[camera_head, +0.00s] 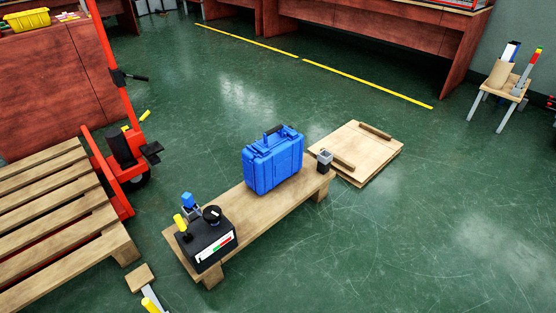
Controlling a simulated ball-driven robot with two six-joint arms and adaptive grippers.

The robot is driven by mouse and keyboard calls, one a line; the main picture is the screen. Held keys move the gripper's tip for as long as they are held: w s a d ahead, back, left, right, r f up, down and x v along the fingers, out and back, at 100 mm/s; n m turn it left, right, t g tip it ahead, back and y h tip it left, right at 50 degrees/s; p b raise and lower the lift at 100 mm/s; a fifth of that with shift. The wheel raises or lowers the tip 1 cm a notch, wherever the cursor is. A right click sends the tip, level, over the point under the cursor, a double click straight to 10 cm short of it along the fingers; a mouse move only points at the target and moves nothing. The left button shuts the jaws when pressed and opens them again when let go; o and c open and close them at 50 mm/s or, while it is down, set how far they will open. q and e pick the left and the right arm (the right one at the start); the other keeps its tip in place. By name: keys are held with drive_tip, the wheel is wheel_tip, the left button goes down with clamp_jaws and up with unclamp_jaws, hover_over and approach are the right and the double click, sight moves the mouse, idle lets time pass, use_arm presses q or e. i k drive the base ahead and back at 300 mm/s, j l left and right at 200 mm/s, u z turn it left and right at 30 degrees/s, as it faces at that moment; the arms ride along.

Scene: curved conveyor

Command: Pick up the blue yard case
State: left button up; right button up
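The blue yard case (273,162) stands upright on a low wooden bench (238,206), toward the bench's far right half. Its dark handle (273,130) is on top, and its latched broad side faces the camera. Neither of my grippers shows in the head view, so nothing is seen touching the case.
A black box (208,243) with small items shares the bench's near end; a small dark cup (324,160) stands at its far end. A wooden board (362,150) lies behind. A pallet (50,215) and red pallet jack (112,190) are left. Green floor is clear at right.

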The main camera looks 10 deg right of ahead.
sight(272, 159)
drive_tip(key=i+l+u, duration=0.3)
drive_tip(key=i, duration=0.15)
drive_tip(key=i+l+u, duration=0.3)
drive_tip(key=i, duration=0.15)
